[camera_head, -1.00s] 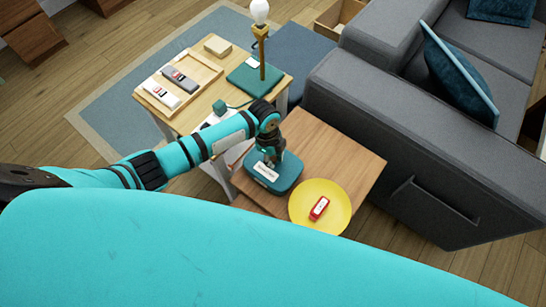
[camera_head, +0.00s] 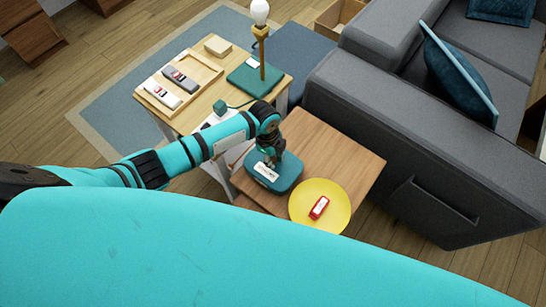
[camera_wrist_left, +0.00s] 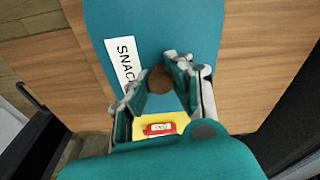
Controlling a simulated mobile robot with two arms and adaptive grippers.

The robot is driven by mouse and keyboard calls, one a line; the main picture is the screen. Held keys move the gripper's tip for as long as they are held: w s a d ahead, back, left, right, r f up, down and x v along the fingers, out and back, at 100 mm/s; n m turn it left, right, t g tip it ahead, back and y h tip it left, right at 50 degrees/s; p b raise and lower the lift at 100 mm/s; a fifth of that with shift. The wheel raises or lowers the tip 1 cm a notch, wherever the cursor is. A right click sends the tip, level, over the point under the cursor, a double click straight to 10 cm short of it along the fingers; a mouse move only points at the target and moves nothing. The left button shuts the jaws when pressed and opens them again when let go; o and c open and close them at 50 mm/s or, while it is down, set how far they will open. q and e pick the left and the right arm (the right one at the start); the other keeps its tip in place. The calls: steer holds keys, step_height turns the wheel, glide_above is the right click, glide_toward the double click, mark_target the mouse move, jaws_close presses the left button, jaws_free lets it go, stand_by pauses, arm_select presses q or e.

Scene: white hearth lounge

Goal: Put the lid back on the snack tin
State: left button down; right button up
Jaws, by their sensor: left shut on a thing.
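The teal snack tin (camera_head: 288,183) stands on the wooden side table, its teal lid (camera_head: 289,169) at the top and a white label facing up. The wrist view shows the lid (camera_wrist_left: 160,25) close up, with the letters "SNAC" and a round brown knob (camera_wrist_left: 160,79). My left gripper (camera_head: 268,159) is above the lid, its fingers (camera_wrist_left: 160,85) shut on the knob. The lid appears to be over the tin; I cannot tell whether it is fully seated. My right gripper is not in view.
A yellow plate (camera_head: 334,220) with a red item (camera_head: 319,208) is beside the tin. The grey sofa (camera_head: 400,160) borders the side table (camera_head: 335,155) on the right. A lighter table (camera_head: 187,122) with a tray and lamp (camera_head: 262,45) stands behind, left.

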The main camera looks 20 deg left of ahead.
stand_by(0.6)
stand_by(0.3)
arm_select(q)
steer(key=c, duration=0.7)
jaws_free()
steer(key=shift+o, duration=0.2)
steer(key=shift+r+p, duration=3.5)
steer(key=shift+p, duration=0.25)
steer(key=shift+c, duration=0.4)
jaws_close()
